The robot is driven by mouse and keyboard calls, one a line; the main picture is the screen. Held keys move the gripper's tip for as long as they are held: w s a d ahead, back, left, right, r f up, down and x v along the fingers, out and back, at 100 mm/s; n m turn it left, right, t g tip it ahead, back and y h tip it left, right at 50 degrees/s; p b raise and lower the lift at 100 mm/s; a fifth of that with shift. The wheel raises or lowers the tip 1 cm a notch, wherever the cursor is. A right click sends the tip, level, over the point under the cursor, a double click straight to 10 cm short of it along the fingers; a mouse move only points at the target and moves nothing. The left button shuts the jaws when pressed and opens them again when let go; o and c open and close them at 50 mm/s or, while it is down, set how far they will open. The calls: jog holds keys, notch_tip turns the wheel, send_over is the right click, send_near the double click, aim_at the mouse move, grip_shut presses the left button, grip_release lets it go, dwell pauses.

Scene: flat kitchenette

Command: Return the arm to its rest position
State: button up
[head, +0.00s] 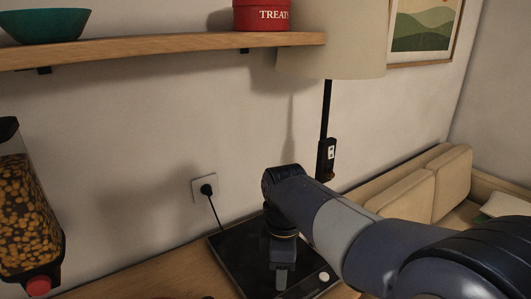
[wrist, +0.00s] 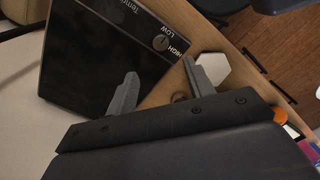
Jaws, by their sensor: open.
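My arm reaches in from the lower right in the head view. My gripper (head: 281,282) points down over a black hot plate (head: 235,252) on the wooden counter. In the wrist view the two grey fingers of my gripper (wrist: 160,80) stand wide apart with nothing between them. The hot plate (wrist: 95,60) lies beyond the fingers there, with a dial marked HIGH and LOW. I cannot tell the exact height of the fingertips above it.
A shelf (head: 150,50) with a teal bowl (head: 45,25) and red treats tin (head: 262,15) is above. A food dispenser (head: 28,215) stands left, a lamp (head: 330,45) behind. A white hexagonal piece (wrist: 213,68) is near one finger. A sofa (head: 420,190) is right.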

aim_at(280, 298)
notch_tip(280, 298, down, 11)
jog(key=shift+f+b, duration=0.1)
jog(key=shift+b, duration=0.3)
jog(key=m+b, duration=0.1)
jog(key=m, duration=0.3)
jog(key=m+b, duration=0.1)
jog(key=m, duration=0.4)
jog(key=shift+b, duration=0.3)
jog(key=m+b, duration=0.2)
jog(key=m, duration=0.2)
jog(key=shift+m, duration=0.3)
jog(key=m+b, duration=0.2)
jog(key=m, duration=0.2)
jog(key=shift+s, duration=0.1)
jog(key=shift+r+m, duration=0.3)
jog(key=shift+r, duration=0.8)
jog(key=shift+r, duration=0.1)
